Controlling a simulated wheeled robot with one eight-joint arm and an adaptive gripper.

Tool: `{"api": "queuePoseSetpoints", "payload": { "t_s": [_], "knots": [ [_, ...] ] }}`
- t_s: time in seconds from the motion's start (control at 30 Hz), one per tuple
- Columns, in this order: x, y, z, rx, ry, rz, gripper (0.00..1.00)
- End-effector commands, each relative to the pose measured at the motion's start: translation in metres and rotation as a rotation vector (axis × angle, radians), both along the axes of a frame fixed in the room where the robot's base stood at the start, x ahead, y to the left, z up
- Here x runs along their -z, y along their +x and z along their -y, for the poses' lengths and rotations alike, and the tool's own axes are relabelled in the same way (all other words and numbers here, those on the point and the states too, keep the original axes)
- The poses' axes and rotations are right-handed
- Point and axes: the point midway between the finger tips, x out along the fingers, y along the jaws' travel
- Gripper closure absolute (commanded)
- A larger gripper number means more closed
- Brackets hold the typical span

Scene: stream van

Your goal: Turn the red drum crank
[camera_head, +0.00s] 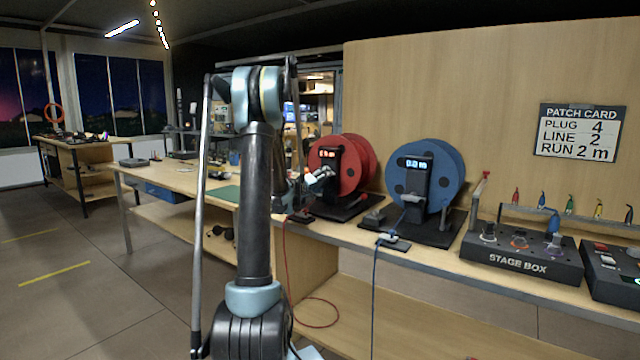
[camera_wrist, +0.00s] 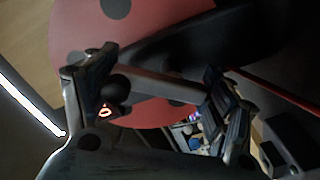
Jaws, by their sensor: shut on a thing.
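The red drum (camera_head: 366,160) stands upright on the bench, with a dark post and a small lit red display in front. Its face fills the top of the wrist view (camera_wrist: 80,45). My gripper (camera_head: 318,178) is at the front left of the drum. In the wrist view, my gripper (camera_wrist: 158,102) has a finger on either side of the drum crank (camera_wrist: 165,87), a grey bar with a dark round end, and is shut on it. The crank's exact contact with the finger pads is partly hidden, and the head view does not show the crank clearly.
A blue drum (camera_head: 450,170) reading about 0.2 m stands to the right. Further right are the stage box (camera_head: 520,263) and a row of coloured plugs. A patch card (camera_head: 579,132) reads plug 4, line 2, run 2 m.

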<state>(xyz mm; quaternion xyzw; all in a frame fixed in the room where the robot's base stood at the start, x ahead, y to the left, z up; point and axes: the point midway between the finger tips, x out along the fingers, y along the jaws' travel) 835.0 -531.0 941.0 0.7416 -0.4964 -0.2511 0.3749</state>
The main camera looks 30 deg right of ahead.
Motion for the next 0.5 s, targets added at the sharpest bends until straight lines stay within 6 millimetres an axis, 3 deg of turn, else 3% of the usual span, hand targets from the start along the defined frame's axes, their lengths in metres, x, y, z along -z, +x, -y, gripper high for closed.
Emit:
{"api": "queuePoseSetpoints", "payload": {
  "t_s": [0.5],
  "knots": [
    [0.0047, -0.0024, 0.0004, -0.003, 0.157, 0.377, 0.47]
  ]
}}
